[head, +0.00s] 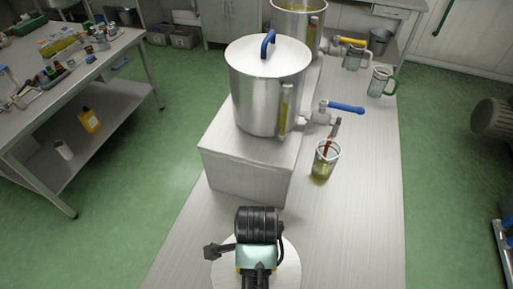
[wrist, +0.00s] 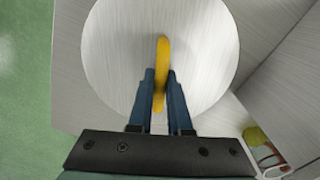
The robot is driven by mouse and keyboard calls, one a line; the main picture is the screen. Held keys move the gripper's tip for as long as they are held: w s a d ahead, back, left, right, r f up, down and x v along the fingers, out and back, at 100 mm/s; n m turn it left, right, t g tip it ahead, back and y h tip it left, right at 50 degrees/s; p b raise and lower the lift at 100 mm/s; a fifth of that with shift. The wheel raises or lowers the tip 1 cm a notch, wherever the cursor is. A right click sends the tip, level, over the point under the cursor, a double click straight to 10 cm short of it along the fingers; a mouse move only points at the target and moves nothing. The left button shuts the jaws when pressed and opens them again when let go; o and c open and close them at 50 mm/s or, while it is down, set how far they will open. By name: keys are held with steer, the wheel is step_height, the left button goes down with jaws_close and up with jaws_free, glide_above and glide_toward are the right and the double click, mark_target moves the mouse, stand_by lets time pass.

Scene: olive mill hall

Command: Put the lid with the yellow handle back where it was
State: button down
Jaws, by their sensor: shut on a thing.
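The steel lid (head: 290,268) is at the near end of the bench in the head view, partly hidden under my arm. In the wrist view the round lid (wrist: 112,50) fills the middle, and its yellow handle (wrist: 162,48) is between my fingers. My gripper (wrist: 161,78) is shut on that handle. I cannot tell whether the lid touches the bench. An open steel pot (head: 297,20) with yellowish liquid and a yellow tap lever (head: 352,41) stands at the back. The nearer pot (head: 268,90) wears a lid with a blue handle (head: 268,43).
The nearer pot stands on a raised block (head: 243,160), with its blue tap lever (head: 345,107) sticking out right. A glass (head: 325,160) of oil with a stirrer stands beside it. A green-handled jug (head: 379,82) and another jug (head: 352,57) stand farther back. The bench's near right is clear.

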steer(key=n, duration=0.3)
steer(key=shift+w+f+n, duration=0.15)
steer(key=shift+f+n, duration=0.1)
steer(key=shift+n, duration=0.15)
steer(key=n, duration=0.2)
steer(key=n+b, duration=0.1)
steer(key=n, duration=0.2)
steer(key=shift+w+f, duration=0.15)
steer(key=shift+w, duration=0.05)
steer(key=n, duration=0.5)
steer(key=shift+w+f+b, duration=0.15)
steer(key=shift+w+b, duration=0.05)
steer(key=shift+b, duration=0.2)
steer(key=n, duration=0.3)
steer(key=shift+w+n, duration=0.1)
steer(key=shift+n, duration=0.2)
steer(key=shift+f, duration=0.1)
